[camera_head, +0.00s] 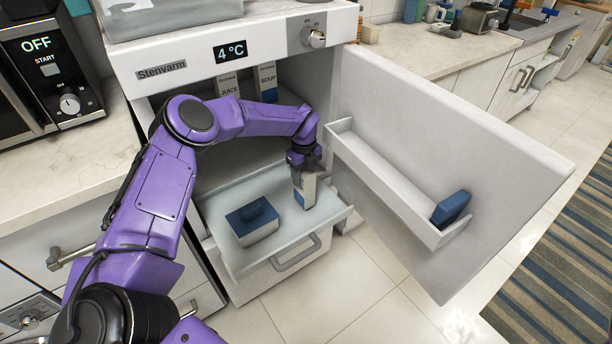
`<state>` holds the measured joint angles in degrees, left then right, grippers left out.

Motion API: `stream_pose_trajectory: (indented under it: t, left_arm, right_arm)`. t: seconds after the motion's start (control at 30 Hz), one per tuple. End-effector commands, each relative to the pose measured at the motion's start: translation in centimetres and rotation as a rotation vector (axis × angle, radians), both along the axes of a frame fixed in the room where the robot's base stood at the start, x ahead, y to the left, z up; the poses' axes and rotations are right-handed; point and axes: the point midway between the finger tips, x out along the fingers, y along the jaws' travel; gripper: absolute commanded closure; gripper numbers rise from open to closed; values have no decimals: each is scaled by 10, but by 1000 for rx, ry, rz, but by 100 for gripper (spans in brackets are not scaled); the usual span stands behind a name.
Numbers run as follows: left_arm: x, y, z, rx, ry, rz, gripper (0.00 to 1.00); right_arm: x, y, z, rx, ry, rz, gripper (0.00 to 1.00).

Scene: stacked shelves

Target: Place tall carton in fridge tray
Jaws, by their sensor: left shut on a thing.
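My left gripper (303,158) is shut on a white carton with a blue patch (304,192), gripping it near its top. The carton hangs roughly upright at the right side of the pulled-out fridge drawer (215,205). I cannot tell whether its bottom touches the drawer. A blue-and-white box (252,219) stands in the drawer to the left of the carton. The open fridge door has a white door tray (375,180) with a small blue item (452,208) at its right end. My right gripper is not in view.
Cartons labelled JUICE (229,86) and SOUP (268,82) stand on the fridge shelf behind my arm. The open door (480,150) blocks the right side. A microwave (50,75) is at the left. Floor in front is clear.

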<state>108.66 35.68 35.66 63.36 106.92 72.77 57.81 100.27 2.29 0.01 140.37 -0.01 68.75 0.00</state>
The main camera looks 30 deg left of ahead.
Motion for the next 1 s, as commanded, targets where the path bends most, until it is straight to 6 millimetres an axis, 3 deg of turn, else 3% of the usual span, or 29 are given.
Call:
stream_pose_trajectory:
  t: [0.1,0.47,0.5,0.87,1.0]
  left_arm:
    - [-1,-9,-8,1,0,1,100]
    - [-1,-9,-14,0,-2,2,100]
    - [-1,-9,-13,1,0,2,38]
    - [-1,-9,-7,1,-2,1,38]
    - [0,-9,20,0,-7,0,38]
  right_arm:
    - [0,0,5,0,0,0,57]
    - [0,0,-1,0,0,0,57]
    - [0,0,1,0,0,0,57]
    - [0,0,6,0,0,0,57]
    - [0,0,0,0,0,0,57]
